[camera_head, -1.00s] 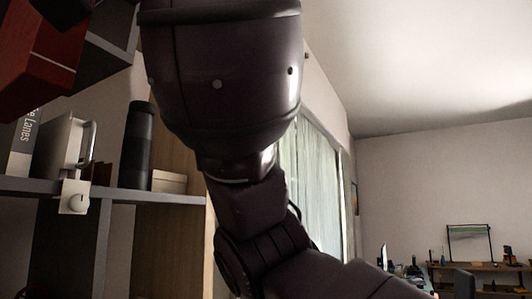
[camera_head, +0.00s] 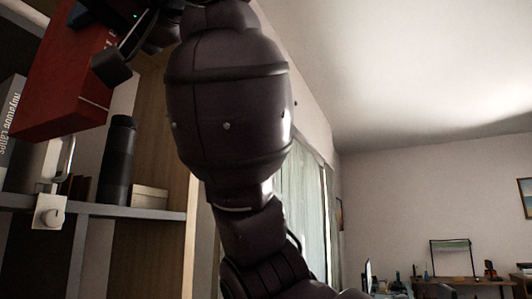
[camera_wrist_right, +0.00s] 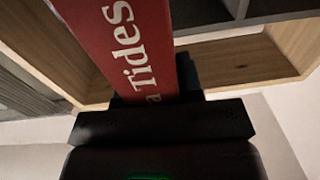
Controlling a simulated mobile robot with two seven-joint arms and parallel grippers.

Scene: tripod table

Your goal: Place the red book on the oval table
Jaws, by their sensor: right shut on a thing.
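The red book (camera_head: 65,85) is held up at the upper left of the head view, tilted, in front of the shelf. My right gripper (camera_head: 98,42) is shut on it near its upper end. In the right wrist view the red book (camera_wrist_right: 120,40) runs up from the jaws (camera_wrist_right: 158,98), with white letters reading "Tides" on its red face. The oval table is not in either view. My left gripper is not in view.
A grey shelf (camera_head: 135,211) holds a dark cylinder (camera_head: 118,160), a small pale box (camera_head: 150,196) and a standing white book (camera_head: 12,120) near the held book. A desk (camera_head: 455,290) stands far off at right.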

